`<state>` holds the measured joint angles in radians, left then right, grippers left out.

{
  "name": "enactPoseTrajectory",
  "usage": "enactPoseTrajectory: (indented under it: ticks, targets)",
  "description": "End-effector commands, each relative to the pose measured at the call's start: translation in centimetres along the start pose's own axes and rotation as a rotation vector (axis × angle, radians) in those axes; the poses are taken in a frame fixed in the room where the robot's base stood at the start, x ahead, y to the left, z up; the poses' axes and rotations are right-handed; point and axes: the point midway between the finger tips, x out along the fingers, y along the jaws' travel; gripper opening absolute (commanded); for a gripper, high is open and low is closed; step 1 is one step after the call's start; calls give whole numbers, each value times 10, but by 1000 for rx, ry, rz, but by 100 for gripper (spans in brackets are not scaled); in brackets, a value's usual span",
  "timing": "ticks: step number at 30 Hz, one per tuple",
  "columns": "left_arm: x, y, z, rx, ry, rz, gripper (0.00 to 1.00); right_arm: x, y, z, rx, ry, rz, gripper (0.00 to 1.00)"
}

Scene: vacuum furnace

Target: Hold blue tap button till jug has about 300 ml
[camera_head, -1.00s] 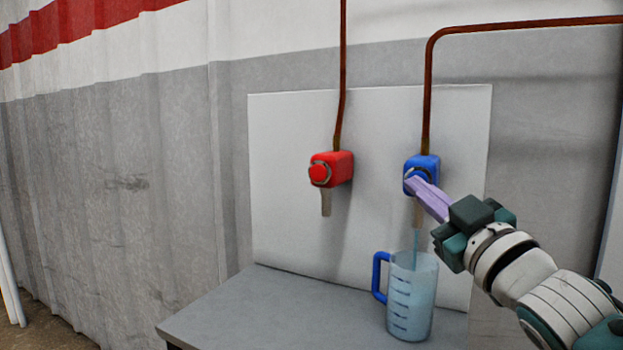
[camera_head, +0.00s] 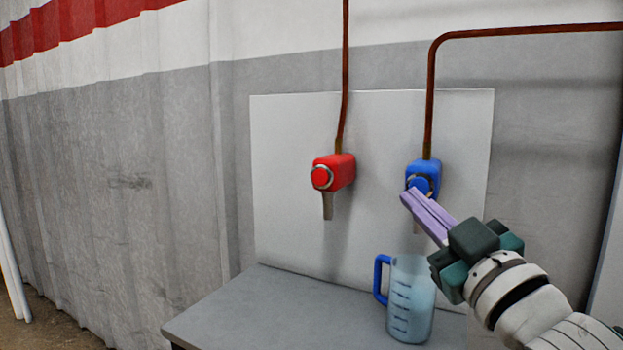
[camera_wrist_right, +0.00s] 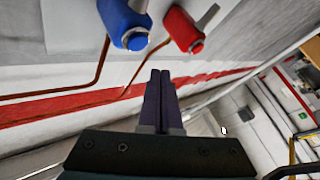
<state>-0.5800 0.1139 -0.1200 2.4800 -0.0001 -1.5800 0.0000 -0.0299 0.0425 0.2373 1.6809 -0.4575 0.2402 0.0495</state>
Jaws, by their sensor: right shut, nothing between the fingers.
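The blue tap (camera_head: 424,168) is on the white panel, with its round blue button (camera_head: 420,184) facing out. My right gripper (camera_head: 408,194) is shut and empty, its lilac fingertips just in front of the button's lower left in the head view. In the right wrist view the blue tap (camera_wrist_right: 120,18) lies left of and apart from the shut fingertips (camera_wrist_right: 160,72). The clear jug (camera_head: 412,298) with a blue handle stands on the shelf under the blue tap, holding pale blue water. Its exact level is hard to read. No stream shows. The spout is mostly hidden by my fingers.
A red tap (camera_head: 335,172) is to the left on the same panel; it also shows in the right wrist view (camera_wrist_right: 184,30). The grey shelf (camera_head: 265,310) is bare left of the jug. Copper pipes (camera_head: 430,95) run up from the taps.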

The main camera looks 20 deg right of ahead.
Motion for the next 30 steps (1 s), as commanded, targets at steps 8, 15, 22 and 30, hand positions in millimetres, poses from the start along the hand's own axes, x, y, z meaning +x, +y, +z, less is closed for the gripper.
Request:
enactPoseTrajectory:
  ticks: [8, 15, 22, 30]
  targets:
    - [-7, -2, -2, 6, -1, -5, 0, -14, -11, -11, 1, 0, 0, 0]
    - [-7, -3, -2, 9, -1, -8, 0, -15, -11, -11, 0, 1, 0, 0]
    - [-7, -3, -2, 9, -1, -7, 0, -15, -11, -11, 0, -1, -1, 0]
    - [-50, -4, -16, 8, -2, -6, 0, -28, -1, -13, 64, -286, -46, 0]
